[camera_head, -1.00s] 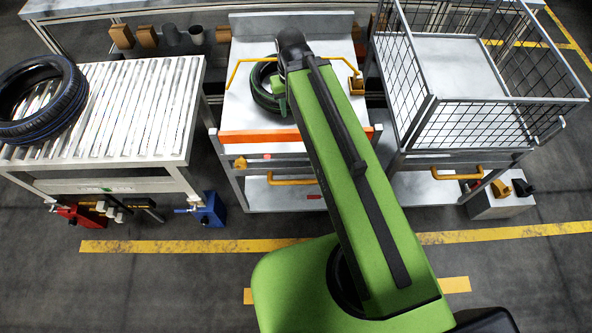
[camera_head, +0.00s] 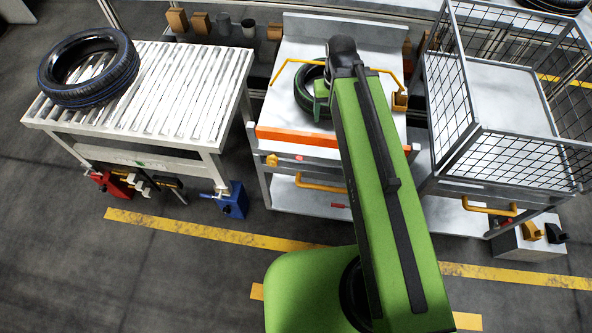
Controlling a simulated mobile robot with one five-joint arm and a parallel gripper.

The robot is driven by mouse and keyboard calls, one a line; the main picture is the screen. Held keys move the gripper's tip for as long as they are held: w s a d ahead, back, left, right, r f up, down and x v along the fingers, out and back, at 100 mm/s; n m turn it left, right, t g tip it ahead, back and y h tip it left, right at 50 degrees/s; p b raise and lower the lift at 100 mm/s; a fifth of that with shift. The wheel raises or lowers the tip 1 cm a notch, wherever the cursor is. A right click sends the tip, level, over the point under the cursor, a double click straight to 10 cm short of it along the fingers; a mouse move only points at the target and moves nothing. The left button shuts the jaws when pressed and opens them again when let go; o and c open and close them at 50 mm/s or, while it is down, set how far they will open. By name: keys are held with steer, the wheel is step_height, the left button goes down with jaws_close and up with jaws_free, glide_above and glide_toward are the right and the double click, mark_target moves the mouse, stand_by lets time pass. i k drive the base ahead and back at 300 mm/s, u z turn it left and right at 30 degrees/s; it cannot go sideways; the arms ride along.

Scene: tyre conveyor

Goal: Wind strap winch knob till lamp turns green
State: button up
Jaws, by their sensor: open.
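A small yellow knob (camera_head: 271,160) sits on the front of the middle workbench, under its orange edge. A lamp (camera_head: 299,158) to its right shows pinkish red. I cannot tell a strap. A tyre (camera_head: 306,104) lies on the bench top inside a yellow bent rail (camera_head: 284,73), partly hidden by my arm. My gripper (camera_head: 322,100) is open over this tyre, up and to the right of the knob and apart from it. My arm hides part of the gripper.
A roller table (camera_head: 190,95) with a black tyre (camera_head: 92,68) stands at the left. A wire cage (camera_head: 448,95) stands at the right. A yellow handle (camera_head: 318,185) juts out below the knob. A blue vise (camera_head: 234,200) is on the floor to the left.

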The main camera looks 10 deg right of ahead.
mark_target(272, 160)
steer(key=u, duration=1.85)
steer(key=k, duration=1.7)
steer(key=u, duration=1.1)
steer(key=i, duration=1.05)
steer(key=u, duration=0.05)
